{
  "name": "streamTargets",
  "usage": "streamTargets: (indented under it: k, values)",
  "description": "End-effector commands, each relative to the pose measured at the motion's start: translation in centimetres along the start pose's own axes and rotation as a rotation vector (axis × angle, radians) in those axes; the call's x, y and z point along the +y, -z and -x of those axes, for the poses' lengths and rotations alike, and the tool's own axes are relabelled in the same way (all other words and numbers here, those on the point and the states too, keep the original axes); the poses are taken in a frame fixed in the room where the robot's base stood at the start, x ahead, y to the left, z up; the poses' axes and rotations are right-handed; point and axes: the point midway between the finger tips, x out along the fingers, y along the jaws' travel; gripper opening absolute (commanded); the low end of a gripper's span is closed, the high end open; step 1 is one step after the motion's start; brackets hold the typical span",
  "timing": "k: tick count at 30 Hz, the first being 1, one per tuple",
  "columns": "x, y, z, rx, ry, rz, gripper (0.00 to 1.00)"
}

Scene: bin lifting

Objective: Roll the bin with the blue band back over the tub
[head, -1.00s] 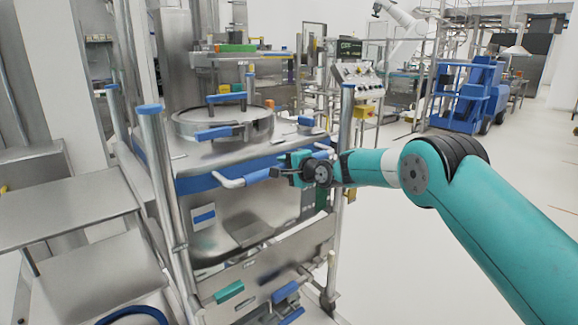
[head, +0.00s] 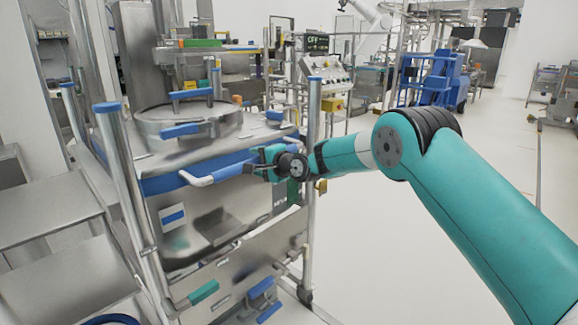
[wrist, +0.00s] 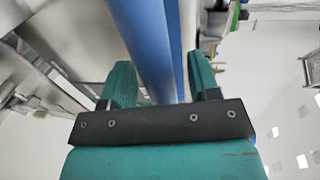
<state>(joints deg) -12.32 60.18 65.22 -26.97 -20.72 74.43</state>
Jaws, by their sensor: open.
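The steel bin with the blue band (head: 212,230) stands at the left centre of the head view, upright, with a round lid (head: 188,122) on top. A push handle with a blue grip (head: 234,171) runs along its front. My gripper (head: 258,166) is at this handle. In the wrist view my gripper (wrist: 160,75) is open, with the blue grip (wrist: 142,40) running between its two teal fingers. No closed contact shows. The lower end of the grip is hidden behind the gripper's palm. I cannot make out the tub.
Steel posts with blue caps (head: 107,107) flank the bin. Steel steps (head: 58,225) are at the left. A blue wheeled machine (head: 432,80) stands farther back. The pale floor (head: 375,270) to the right of the bin is clear.

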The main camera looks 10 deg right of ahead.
Motion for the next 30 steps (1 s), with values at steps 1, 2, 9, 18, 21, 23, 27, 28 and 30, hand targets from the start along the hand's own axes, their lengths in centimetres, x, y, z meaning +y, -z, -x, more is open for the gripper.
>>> streamTargets:
  k: [1, 2, 9, 18, 21, 23, 27, 28, 30]
  values:
    - [0.0, 0.1, 0.9, 0.002, -0.001, -0.002, 0.56]
    - [-0.1, 0.1, 1.5, 0.003, 0.0, 0.0, 0.56]
    - [0.0, 0.1, 6.5, 0.004, 0.0, -0.002, 0.56]
    - [0.1, 0.1, 12.8, 0.005, 0.0, -0.001, 0.56]
    - [0.0, 0.2, 14.1, 0.004, 0.001, 0.0, 0.56]
    - [0.1, 0.1, 14.5, 0.004, 0.001, -0.001, 0.56]
    - [0.0, 0.1, 14.9, 0.002, 0.002, -0.001, 0.56]
    - [0.0, 0.1, 15.0, 0.002, 0.002, 0.0, 0.56]
    - [0.0, 0.1, 14.9, 0.002, 0.002, 0.0, 0.56]
